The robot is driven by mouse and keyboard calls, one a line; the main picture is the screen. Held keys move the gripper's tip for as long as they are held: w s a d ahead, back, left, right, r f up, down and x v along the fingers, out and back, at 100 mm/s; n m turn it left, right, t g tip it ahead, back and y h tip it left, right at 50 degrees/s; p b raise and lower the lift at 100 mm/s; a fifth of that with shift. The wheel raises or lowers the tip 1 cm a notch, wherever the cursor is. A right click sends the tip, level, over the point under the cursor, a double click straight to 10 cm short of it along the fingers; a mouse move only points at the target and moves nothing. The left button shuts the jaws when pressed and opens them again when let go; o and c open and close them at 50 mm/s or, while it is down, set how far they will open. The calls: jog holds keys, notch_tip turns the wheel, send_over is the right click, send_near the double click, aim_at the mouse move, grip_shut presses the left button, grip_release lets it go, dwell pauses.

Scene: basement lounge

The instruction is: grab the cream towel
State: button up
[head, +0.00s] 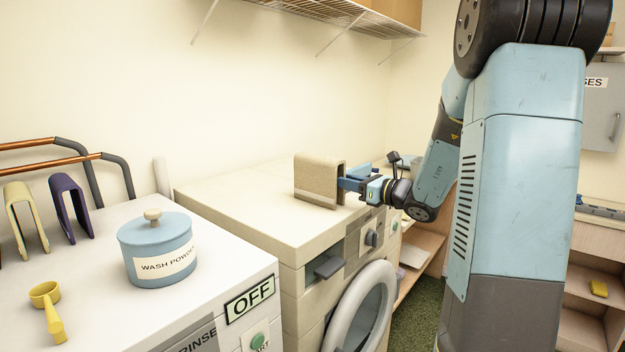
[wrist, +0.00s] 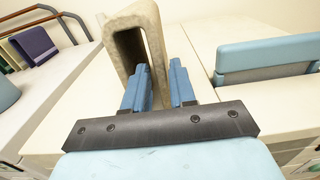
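The cream towel (head: 317,180) is a thick beige cloth folded into an upside-down U. It stands upright on top of the farther washing machine. In the wrist view the towel (wrist: 126,24) rises just beyond my fingers, its open end facing me. My gripper (head: 345,184) is at the towel's right end, level with it. In the wrist view my gripper (wrist: 159,80) has its two blue fingers apart. The towel's right panel lines up with the gap between them, the left finger in front of the fold's opening. I cannot tell whether either finger touches the cloth.
The nearer machine (head: 80,225) carries a blue wash powder pot (head: 157,252) and a yellow scoop (head: 46,305). A pale yellow cloth (head: 24,215) and a purple one (head: 70,205) are at the left. A wire shelf (head: 330,14) hangs above.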

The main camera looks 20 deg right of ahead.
aim_at(330, 177)
jog(key=shift+x, duration=3.45)
jog(key=shift+c, duration=0.3)
grip_shut()
